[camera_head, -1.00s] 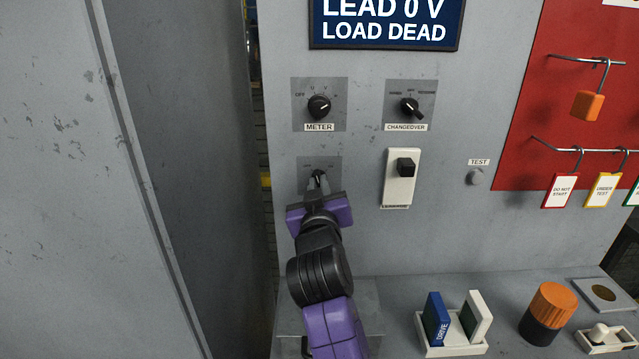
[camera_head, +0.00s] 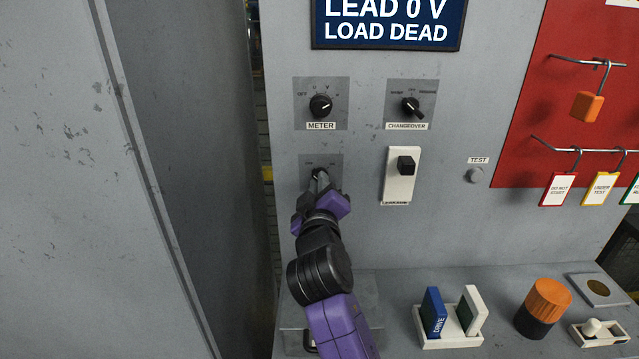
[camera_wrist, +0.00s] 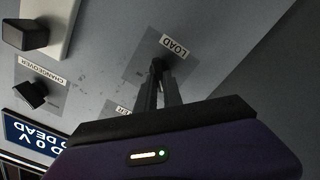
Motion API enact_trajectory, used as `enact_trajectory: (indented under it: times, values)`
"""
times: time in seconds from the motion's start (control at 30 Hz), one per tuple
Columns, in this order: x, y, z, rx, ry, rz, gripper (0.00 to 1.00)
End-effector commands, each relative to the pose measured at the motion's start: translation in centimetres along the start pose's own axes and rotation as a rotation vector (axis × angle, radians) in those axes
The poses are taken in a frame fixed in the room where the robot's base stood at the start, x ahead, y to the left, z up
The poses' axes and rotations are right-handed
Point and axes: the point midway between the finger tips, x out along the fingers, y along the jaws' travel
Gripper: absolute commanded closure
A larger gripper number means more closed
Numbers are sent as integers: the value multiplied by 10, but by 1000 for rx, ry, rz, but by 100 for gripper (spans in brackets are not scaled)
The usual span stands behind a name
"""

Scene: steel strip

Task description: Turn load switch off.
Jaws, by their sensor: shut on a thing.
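The load switch (camera_head: 317,173) is a small black knob on a grey plate (camera_head: 334,164) on the cabinet front, below the METER knob. My gripper (camera_head: 320,180) is shut on the knob and covers most of it. In the wrist view the LOAD label (camera_wrist: 174,47) shows just beyond the fingertips (camera_wrist: 158,72), which close around the dark knob. The knob's exact pointer direction is hidden by the fingers. The display (camera_head: 387,22) reads "LEAD 0 V" and "LOAD DEAD".
The METER knob (camera_head: 320,105) and CHANGEOVER knob (camera_head: 410,106) sit above. A white block with a black knob (camera_head: 401,175) is to the right. A bench below holds a white tray with blue and white pieces (camera_head: 452,343) and an orange-and-black cylinder (camera_head: 543,307). A grey panel (camera_head: 80,200) stands at left.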

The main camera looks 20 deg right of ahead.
Motion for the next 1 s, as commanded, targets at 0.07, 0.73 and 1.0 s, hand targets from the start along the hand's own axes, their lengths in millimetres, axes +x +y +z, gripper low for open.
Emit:
enact_trajectory:
  times: [0.07,0.73,1.0]
  values:
    - [0,-1,1,-5,-1,-1,100]
    - [0,0,0,-2,0,0,67]
    - [-29,-3,2,-2,3,-1,67]
